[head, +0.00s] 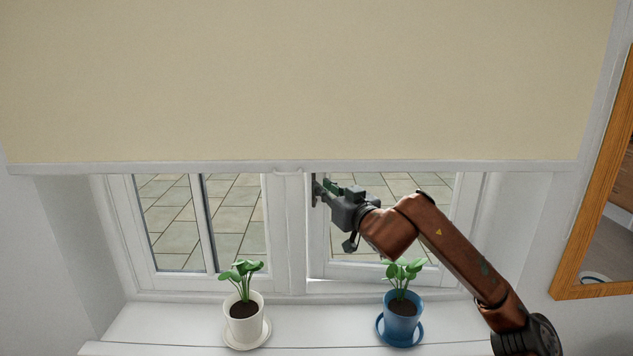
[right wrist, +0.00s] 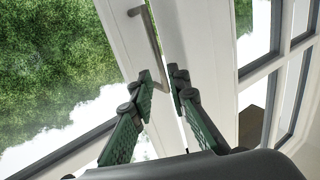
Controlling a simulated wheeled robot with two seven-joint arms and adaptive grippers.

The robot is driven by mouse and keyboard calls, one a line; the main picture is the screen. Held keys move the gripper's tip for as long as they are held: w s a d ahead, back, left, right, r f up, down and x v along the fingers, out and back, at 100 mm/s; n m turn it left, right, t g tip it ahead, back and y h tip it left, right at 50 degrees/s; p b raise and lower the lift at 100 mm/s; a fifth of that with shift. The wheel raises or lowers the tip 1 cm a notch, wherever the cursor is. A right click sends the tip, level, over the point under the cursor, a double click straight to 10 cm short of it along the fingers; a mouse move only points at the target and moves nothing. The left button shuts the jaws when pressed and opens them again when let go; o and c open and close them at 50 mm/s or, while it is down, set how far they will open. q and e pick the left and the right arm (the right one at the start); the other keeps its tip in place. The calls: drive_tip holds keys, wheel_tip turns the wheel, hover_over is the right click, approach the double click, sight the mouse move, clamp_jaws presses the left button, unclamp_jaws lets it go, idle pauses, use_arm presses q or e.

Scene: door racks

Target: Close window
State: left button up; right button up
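The white window has a left pane (head: 235,225) and a right sash (head: 385,272). The right sash stands slightly ajar, with a narrow gap along its lower edge. My right gripper (head: 320,190) is at the left edge of that sash, near handle height. In the right wrist view its green-padded fingers (right wrist: 162,80) are apart. A grey metal handle (right wrist: 151,38) on the white sash frame runs down toward the space between the fingertips. I cannot tell whether they touch it. My left gripper is not in view.
A beige roller blind (head: 300,80) covers the upper window. A white pot with a plant (head: 244,305) and a blue pot with a plant (head: 402,318) stand on the sill (head: 160,325). A wood-framed mirror (head: 592,195) is on the right wall.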

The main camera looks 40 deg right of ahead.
drive_tip(key=shift+p+x, duration=0.3)
drive_tip(key=shift+x, duration=1.55)
drive_tip(key=shift+c, duration=0.3)
drive_tip(key=c, duration=0.3)
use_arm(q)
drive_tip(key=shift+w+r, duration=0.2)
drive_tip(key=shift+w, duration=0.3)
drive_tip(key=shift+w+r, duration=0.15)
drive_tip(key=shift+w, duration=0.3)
use_arm(e)
clamp_jaws()
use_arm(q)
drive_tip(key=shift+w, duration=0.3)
use_arm(e)
drive_tip(key=shift+a, duration=0.1)
